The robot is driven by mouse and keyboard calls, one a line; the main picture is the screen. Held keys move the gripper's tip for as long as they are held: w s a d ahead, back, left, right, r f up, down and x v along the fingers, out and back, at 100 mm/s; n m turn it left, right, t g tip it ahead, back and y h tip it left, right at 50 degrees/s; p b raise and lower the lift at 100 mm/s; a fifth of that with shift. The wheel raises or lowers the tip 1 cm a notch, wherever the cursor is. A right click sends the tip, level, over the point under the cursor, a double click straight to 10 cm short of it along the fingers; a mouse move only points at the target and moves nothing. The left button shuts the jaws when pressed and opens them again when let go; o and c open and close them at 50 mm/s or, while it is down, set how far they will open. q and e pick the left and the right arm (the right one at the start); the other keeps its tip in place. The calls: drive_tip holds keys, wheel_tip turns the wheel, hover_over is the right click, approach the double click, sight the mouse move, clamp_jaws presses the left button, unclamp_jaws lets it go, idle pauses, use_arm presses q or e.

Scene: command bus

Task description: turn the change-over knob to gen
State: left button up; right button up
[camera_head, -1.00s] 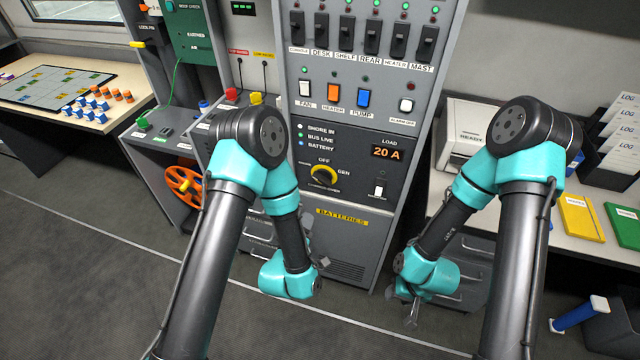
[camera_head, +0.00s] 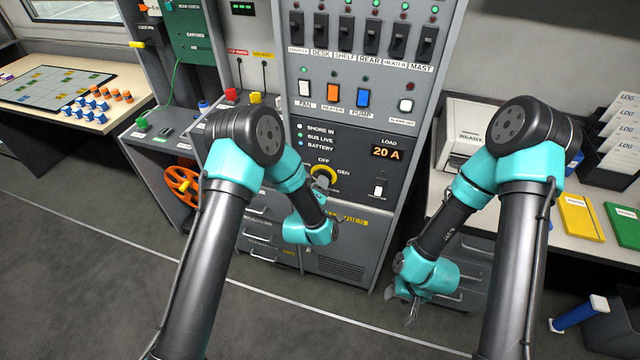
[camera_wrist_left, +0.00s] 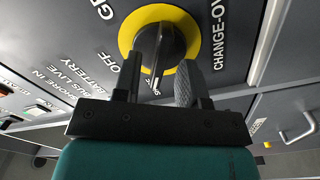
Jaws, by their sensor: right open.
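My right gripper (camera_head: 411,305) is open and empty, low before the drawers.
The load display (camera_head: 387,152) reads 20 A, beside the knob. A small white switch (camera_head: 379,190) is right of the knob. Coloured rocker switches (camera_head: 333,92) sit above. A white printer (camera_head: 467,135) stands on the right desk. The floor in front is clear.

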use_arm(q)
drive_tip(key=shift+w+d, duration=0.1)
drive_tip(key=shift+w, duration=0.35)
clamp_jaws()
